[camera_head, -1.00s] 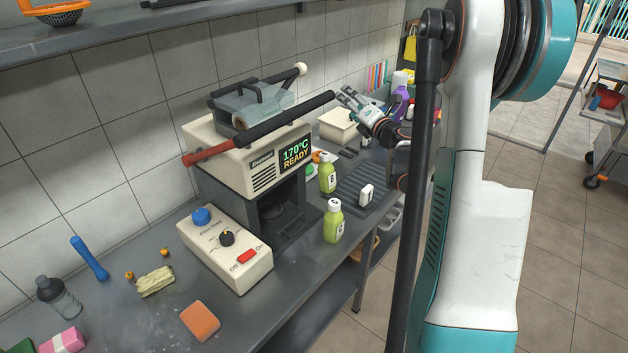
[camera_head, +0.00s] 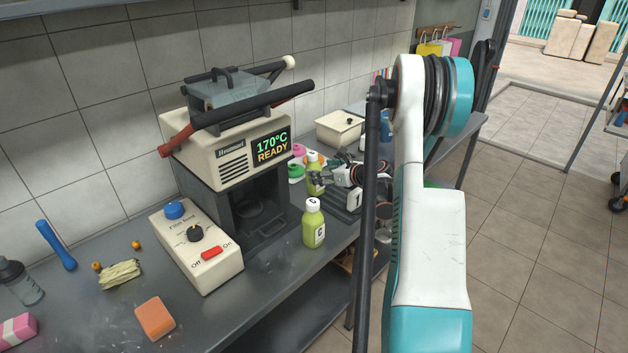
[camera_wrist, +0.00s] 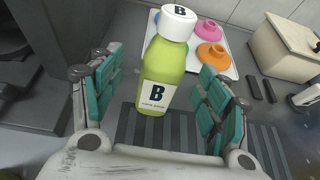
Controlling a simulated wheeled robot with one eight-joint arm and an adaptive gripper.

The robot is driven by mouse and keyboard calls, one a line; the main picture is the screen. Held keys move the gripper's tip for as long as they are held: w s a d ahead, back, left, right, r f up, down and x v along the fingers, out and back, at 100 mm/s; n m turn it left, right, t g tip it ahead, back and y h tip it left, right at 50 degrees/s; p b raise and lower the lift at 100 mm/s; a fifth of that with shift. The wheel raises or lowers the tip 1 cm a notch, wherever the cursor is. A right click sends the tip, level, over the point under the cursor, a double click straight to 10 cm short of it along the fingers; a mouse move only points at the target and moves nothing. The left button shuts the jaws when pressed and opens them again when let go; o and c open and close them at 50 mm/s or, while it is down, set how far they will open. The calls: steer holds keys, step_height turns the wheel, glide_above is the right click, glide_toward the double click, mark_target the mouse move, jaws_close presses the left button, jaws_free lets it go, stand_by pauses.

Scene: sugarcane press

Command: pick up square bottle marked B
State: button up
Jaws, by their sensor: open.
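The square bottle marked B (camera_wrist: 164,66) is green with a white cap and a white label. In the wrist view it stands upright between the two teal-padded fingers of my gripper (camera_wrist: 158,98), with a gap on each side. My gripper is open. In the head view, bottle B (camera_head: 314,172) stands behind another green bottle, and my gripper (camera_head: 322,181) is at its right side, partly covering it. Its base is hidden from the head view.
A second green bottle (camera_head: 313,222), marked G or C, stands nearer the bench's front edge. The beige press (camera_head: 235,150) is to the left. A tray (camera_wrist: 233,70) with coloured pieces lies behind bottle B. A beige bin (camera_head: 340,129) stands farther back.

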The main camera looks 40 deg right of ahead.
steer(key=x, duration=0.1)
steer(key=b+x, duration=0.1)
steer(key=x, duration=0.1)
steer(key=b+x, duration=0.1)
steer(key=x, duration=0.1)
steer(key=shift+s+d+f, duration=0.1)
steer(key=shift+d+f, duration=0.15)
steer(key=shift+f, duration=0.05)
steer(key=shift+w+f, duration=0.1)
steer(key=shift+w, duration=0.35)
steer(key=shift+c, duration=0.3)
steer(key=c, duration=1.3)
